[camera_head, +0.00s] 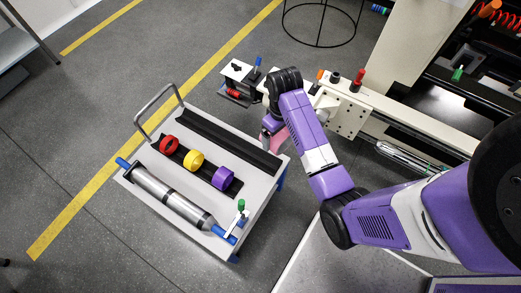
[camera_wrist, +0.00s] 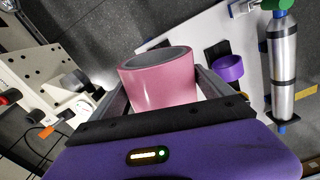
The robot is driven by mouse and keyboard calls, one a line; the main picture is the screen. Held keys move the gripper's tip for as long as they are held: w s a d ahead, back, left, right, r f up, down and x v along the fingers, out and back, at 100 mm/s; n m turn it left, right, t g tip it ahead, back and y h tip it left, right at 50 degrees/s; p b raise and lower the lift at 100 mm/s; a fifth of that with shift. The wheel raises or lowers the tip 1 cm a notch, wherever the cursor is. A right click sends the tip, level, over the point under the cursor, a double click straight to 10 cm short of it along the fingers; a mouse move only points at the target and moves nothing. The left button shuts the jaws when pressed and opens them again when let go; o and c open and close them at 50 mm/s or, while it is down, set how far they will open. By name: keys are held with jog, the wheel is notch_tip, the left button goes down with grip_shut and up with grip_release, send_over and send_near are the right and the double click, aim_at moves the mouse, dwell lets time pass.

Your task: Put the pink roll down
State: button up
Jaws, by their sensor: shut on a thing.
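My gripper (camera_wrist: 163,92) is shut on the pink roll (camera_wrist: 158,78), with one finger on each side of it in the wrist view. The roll is a wide, hollow pink ring with a dark inside. In the head view only a small pink part (camera_head: 281,139) shows beneath my wrist, near the right end of the white cart (camera_head: 262,188). My arm hides most of the roll there, and I cannot tell how high it is above any surface.
The cart carries a red roll (camera_head: 170,144), a yellow roll (camera_head: 194,160) and a purple roll (camera_head: 223,177) on a dark strip. A black trough (camera_head: 215,138) and a steel cylinder (camera_head: 172,197) flank them. A cream machine bed (camera_head: 348,112) stands right of the cart.

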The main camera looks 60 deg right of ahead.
notch_tip(320, 180, down, 19)
jog(key=b, duration=0.3)
jog(key=shift+b, duration=0.4)
jog(key=shift+f, duration=0.15)
jog(key=shift+c, duration=1.4)
jog(key=o, duration=1.4)
